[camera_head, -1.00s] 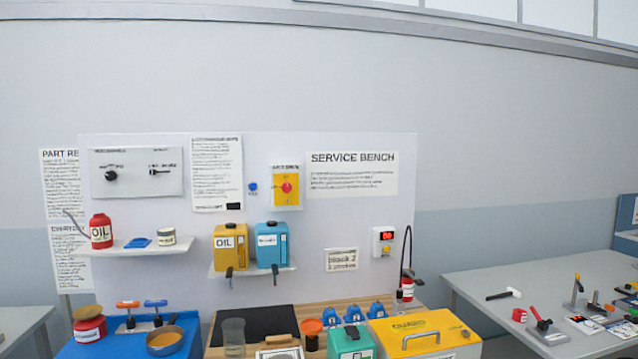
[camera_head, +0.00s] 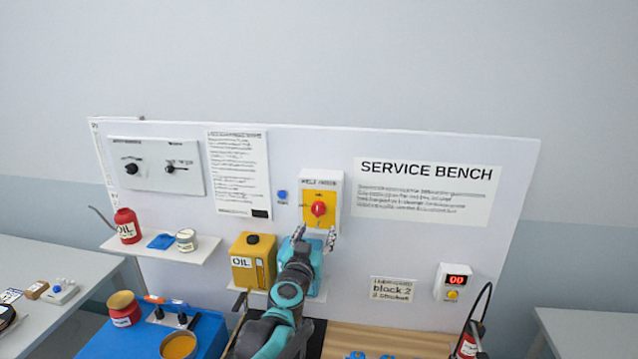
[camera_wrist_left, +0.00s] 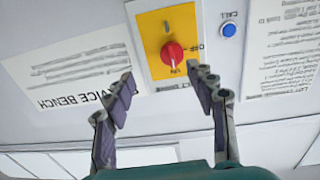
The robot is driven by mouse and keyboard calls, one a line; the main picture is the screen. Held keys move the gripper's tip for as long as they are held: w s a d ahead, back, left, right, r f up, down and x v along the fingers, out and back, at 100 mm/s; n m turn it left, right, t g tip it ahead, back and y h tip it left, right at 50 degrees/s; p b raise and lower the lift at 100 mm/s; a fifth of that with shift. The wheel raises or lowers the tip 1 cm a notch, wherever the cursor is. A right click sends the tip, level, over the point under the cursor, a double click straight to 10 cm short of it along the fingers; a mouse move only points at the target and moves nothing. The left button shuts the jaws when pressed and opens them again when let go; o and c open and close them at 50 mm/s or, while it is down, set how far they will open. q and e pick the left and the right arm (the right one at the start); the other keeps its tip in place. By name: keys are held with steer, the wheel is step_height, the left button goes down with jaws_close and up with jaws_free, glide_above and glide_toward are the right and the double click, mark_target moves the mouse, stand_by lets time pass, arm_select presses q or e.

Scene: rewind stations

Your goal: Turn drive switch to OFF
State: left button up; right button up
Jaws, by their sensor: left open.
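The drive switch is a red rotary knob (camera_head: 318,209) on a yellow plate in a white box (camera_head: 335,186) on the upright board. In the left wrist view the red knob (camera_wrist_left: 173,55) appears inverted, with an OFF label to its side and its pale mark by the lower label, which seems to read ON. My left gripper (camera_head: 316,234) is just below the knob in the head view. In the left wrist view its open fingers (camera_wrist_left: 163,82) stand on either side of the knob's lower area, apart from it and empty. My right gripper is not in view.
A blue CALL button (camera_head: 282,196) is left of the switch box. A panel (camera_head: 155,165) with black knobs is at upper left.

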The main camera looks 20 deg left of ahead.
mark_target(317, 211)
arm_select(q)
steer(key=shift+y, duration=0.5)
steer(key=x, duration=0.3)
steer(key=a+x, duration=0.1)
steer(key=x, duration=0.2)
steer(key=r+x, duration=0.1)
steer(key=x, duration=0.2)
steer(key=shift+s+a, duration=0.2)
steer(key=shift+n, duration=0.3)
steer(key=c, duration=1.2)
